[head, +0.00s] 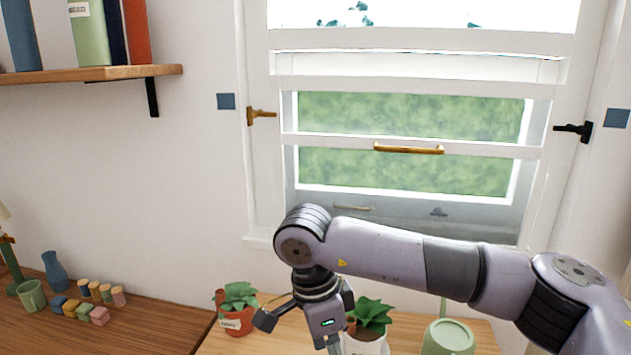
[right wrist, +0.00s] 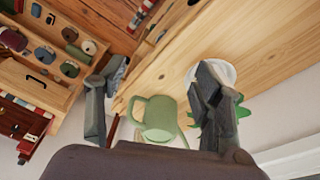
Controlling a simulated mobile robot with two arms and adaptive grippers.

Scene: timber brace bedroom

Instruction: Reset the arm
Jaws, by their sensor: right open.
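My right arm (head: 395,255) reaches in from the right in the head view and bends down at its wrist in front of the window. Its gripper (head: 300,328) hangs over the wooden surface, between a terracotta pot with a plant (head: 237,318) and a white pot with a plant (head: 368,345). In the right wrist view the gripper (right wrist: 158,88) is open, with its two fingers wide apart and nothing held between them. A green watering can (right wrist: 158,118) shows beyond the gap between the fingers. My left gripper is not in view.
A green vessel (head: 448,338) stands below the forearm. The window (head: 400,170) has a brass handle (head: 408,148), a brass latch (head: 262,115) and a black latch (head: 575,130). A book shelf (head: 95,75) juts out upper left. Small coloured blocks and a blue vase (head: 55,271) stand lower left.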

